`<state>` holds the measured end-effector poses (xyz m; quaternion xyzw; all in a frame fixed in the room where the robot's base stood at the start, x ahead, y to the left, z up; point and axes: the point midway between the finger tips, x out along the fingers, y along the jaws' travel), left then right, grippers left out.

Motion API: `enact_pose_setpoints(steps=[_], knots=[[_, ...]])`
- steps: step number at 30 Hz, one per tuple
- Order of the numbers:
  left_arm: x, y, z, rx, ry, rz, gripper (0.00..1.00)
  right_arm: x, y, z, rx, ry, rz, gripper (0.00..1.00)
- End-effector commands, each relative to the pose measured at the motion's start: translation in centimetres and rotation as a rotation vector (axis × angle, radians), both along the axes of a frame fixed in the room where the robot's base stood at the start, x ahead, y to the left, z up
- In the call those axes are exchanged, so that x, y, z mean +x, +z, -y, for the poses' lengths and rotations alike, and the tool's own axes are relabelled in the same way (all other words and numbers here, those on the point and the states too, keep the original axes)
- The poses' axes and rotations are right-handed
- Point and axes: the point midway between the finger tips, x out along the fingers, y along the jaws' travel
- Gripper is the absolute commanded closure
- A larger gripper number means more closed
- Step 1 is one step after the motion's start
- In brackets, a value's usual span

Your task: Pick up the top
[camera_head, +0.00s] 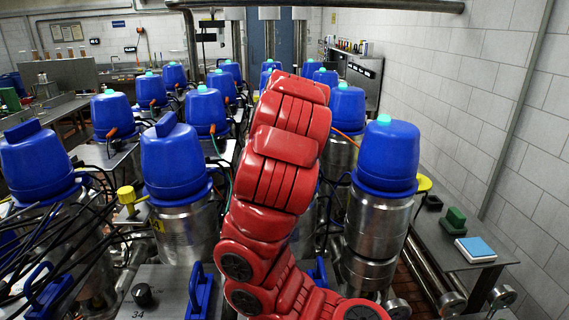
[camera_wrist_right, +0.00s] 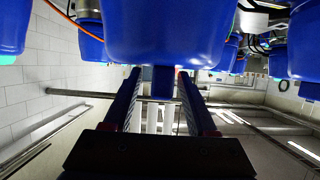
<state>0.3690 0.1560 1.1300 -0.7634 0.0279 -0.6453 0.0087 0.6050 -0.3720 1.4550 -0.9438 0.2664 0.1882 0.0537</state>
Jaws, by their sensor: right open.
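Several blue tops sit on steel valve cylinders in the head view, such as a near one (camera_head: 174,165) with a raised fin and one at the right (camera_head: 388,155) with a teal knob. In the right wrist view, which is upside down, a large blue top (camera_wrist_right: 165,35) fills the upper middle. Its fin (camera_wrist_right: 163,82) stands between the two fingers of my right gripper (camera_wrist_right: 158,77). The jaws are open, with a gap visible on each side of the fin. My red right arm hides this gripper in the head view. My left gripper is not in view.
Other blue tops stand close on both sides, including one at the left of the wrist view (camera_wrist_right: 90,38). Black cables (camera_head: 50,235) crowd the left. A side table at the right holds a blue-and-white block (camera_head: 475,249) and a green block (camera_head: 455,219). A tiled wall (camera_head: 470,90) bounds the right.

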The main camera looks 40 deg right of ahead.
Motion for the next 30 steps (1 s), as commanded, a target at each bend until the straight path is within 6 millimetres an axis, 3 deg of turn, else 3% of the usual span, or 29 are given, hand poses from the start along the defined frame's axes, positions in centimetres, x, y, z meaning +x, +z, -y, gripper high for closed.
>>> enact_pose_setpoints(steps=[3,13,30], knots=[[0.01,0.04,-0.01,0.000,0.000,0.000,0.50,-0.01,0.07,-0.03,0.000,0.000,0.000,0.43],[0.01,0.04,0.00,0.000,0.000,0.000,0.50,-0.03,0.06,-0.04,-0.001,0.000,0.000,1.00],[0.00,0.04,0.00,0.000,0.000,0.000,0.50,-0.03,0.07,-0.06,-0.001,0.000,0.000,1.00]])
